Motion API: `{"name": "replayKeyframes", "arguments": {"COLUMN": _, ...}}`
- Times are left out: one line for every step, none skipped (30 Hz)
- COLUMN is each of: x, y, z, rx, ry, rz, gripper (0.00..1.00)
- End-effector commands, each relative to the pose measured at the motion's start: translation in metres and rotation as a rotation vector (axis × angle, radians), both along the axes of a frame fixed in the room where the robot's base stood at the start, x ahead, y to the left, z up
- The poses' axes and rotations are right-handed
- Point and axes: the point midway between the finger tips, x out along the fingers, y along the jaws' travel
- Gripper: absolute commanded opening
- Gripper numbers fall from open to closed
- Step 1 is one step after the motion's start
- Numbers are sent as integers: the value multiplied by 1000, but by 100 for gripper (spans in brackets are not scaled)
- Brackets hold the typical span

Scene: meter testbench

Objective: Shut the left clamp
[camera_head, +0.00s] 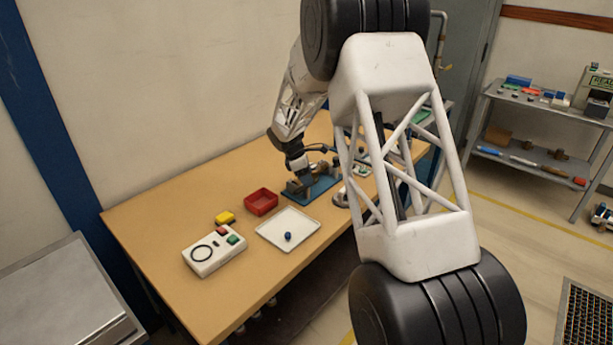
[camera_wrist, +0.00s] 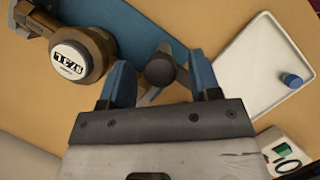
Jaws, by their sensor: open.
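A blue base plate (camera_head: 322,188) lies on the workbench, with a brass-coloured water meter (camera_wrist: 82,62) on it, its round dial showing in the wrist view. A dark grey rounded handle (camera_wrist: 160,68), which looks like part of a clamp, stands at the plate's edge. My gripper (camera_wrist: 160,82) is open, with one blue finger on each side of this handle; I cannot tell whether they touch it. In the head view my gripper (camera_head: 298,170) is low over the left end of the plate and hides part of the fixture. The clamp's exact position is unclear.
A white tray (camera_head: 270,236) with a small blue cylinder (camera_head: 288,237) lies in front of the plate.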

Motion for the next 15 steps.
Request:
{"name": "replayKeyframes", "arguments": {"x": 0, "y": 0, "z": 0, "rx": 0, "ry": 0, "rz": 0, "gripper": 57}}
{"name": "replayKeyframes", "arguments": {"x": 0, "y": 0, "z": 0, "rx": 0, "ry": 0, "rz": 0, "gripper": 54}}
{"name": "replayKeyframes", "arguments": {"x": 0, "y": 0, "z": 0, "rx": 0, "ry": 0, "rz": 0, "gripper": 48}}
{"name": "replayKeyframes", "arguments": {"x": 0, "y": 0, "z": 0, "rx": 0, "ry": 0, "rz": 0, "gripper": 43}}
{"name": "replayKeyframes", "arguments": {"x": 0, "y": 0, "z": 0, "rx": 0, "ry": 0, "rz": 0, "gripper": 39}}
{"name": "replayKeyframes", "arguments": {"x": 0, "y": 0, "z": 0, "rx": 0, "ry": 0, "rz": 0, "gripper": 33}}
{"name": "replayKeyframes", "arguments": {"x": 0, "y": 0, "z": 0, "rx": 0, "ry": 0, "rz": 0, "gripper": 28}}
{"name": "replayKeyframes", "arguments": {"x": 0, "y": 0, "z": 0, "rx": 0, "ry": 0, "rz": 0, "gripper": 23}}
{"name": "replayKeyframes", "arguments": {"x": 0, "y": 0, "z": 0, "rx": 0, "ry": 0, "rz": 0, "gripper": 17}}
{"name": "replayKeyframes", "arguments": {"x": 0, "y": 0, "z": 0, "rx": 0, "ry": 0, "rz": 0, "gripper": 13}}
{"name": "replayKeyframes", "arguments": {"x": 0, "y": 0, "z": 0, "rx": 0, "ry": 0, "rz": 0, "gripper": 9}}
{"name": "replayKeyframes", "arguments": {"x": 0, "y": 0, "z": 0, "rx": 0, "ry": 0, "rz": 0, "gripper": 9}}
{"name": "replayKeyframes", "arguments": {"x": 0, "y": 0, "z": 0, "rx": 0, "ry": 0, "rz": -1, "gripper": 9}}
{"name": "replayKeyframes", "arguments": {"x": 0, "y": 0, "z": 0, "rx": 0, "ry": 0, "rz": -1, "gripper": 9}}
{"name": "replayKeyframes", "arguments": {"x": 0, "y": 0, "z": 0, "rx": 0, "ry": 0, "rz": -3, "gripper": 9}}
